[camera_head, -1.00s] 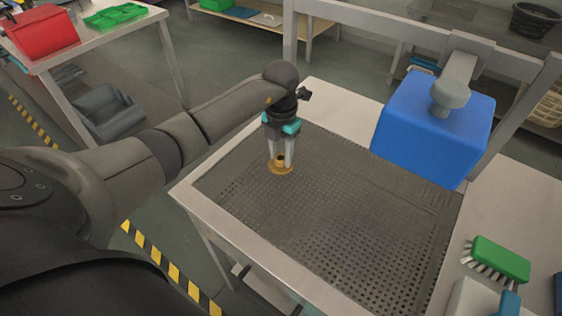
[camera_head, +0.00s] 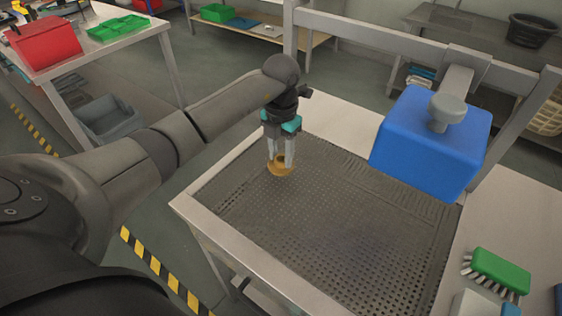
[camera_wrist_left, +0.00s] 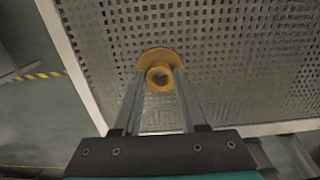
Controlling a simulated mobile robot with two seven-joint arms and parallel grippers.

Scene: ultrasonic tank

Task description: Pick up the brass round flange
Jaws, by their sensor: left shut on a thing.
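The brass round flange (camera_head: 280,168) is at the upper left part of the perforated metal tray (camera_head: 330,220). It has a flat round base and a raised hollow hub. My left gripper (camera_head: 281,160) points down from above and is shut on the flange. In the left wrist view the flange (camera_wrist_left: 160,66) sits between the two fingertips, with its hub gripped and its wide rim beyond them. I cannot tell whether the rim still touches the tray. My right gripper is not in view.
A blue box-shaped block (camera_head: 432,145) on a grey arm stands at the tray's right rear. A green brush (camera_head: 499,270) lies on the bench at the right. A red bin (camera_head: 45,42) and a green tray (camera_head: 118,27) are on another table. The rest of the perforated tray is clear.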

